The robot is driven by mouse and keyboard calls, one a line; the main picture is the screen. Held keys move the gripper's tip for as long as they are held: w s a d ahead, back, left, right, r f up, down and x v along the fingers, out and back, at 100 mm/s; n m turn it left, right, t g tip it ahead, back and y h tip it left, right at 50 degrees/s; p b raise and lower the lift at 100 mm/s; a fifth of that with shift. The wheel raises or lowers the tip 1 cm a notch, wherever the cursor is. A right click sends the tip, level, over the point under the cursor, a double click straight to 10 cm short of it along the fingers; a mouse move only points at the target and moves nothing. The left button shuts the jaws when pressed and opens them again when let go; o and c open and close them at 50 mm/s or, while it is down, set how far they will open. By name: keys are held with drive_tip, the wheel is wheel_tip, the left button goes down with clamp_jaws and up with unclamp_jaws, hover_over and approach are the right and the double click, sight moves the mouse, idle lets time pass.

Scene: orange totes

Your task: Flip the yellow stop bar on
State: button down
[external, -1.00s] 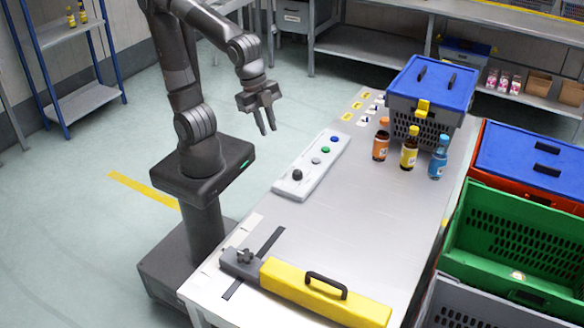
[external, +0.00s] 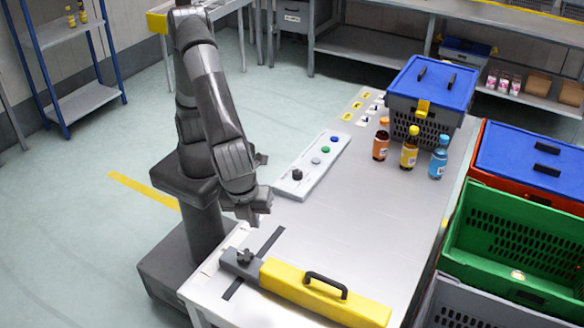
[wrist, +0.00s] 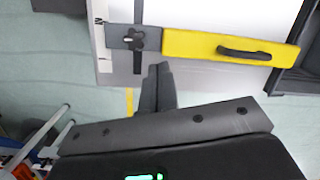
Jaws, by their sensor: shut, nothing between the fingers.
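The yellow stop bar (external: 325,294) lies flat along the near end of the table, with a black handle (external: 325,283) on its top. Its left end meets a grey bracket with a dark knob (external: 245,257). In the wrist view, the bar (wrist: 205,47), handle (wrist: 243,52) and knob (wrist: 139,40) lie beyond my fingers. My gripper (external: 252,219) is over the table's left edge, behind the bracket and apart from the bar. In the wrist view my gripper (wrist: 158,69) is shut and empty, its fingers together.
A white button panel (external: 310,168) with a black knob lies farther back on the table. Bottles (external: 409,150) and a grey crate with a blue lid (external: 428,85) stand at the far end. Open tabletop lies between the panel and the bar. Totes (external: 510,235) line the right side.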

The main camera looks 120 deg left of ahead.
drive_tip(key=s+d+f+m+y, duration=0.1)
drive_tip(key=d+f+m, duration=0.3)
drive_tip(key=d+f, duration=0.5)
drive_tip(key=d+y, duration=0.1)
drive_tip(key=d, duration=0.1)
drive_tip(key=shift+s+d+f, duration=0.25)
drive_tip(key=shift+s+d, duration=0.05)
drive_tip(key=shift+s, duration=0.05)
drive_tip(key=x, duration=0.9)
drive_tip(key=shift+s+a+f, duration=0.1)
drive_tip(key=shift+s+f, duration=0.05)
drive_tip(key=shift+f, duration=0.2)
drive_tip(key=a, duration=0.2)
drive_tip(key=shift+a+f, duration=0.1)
drive_tip(key=shift+a, duration=0.95)
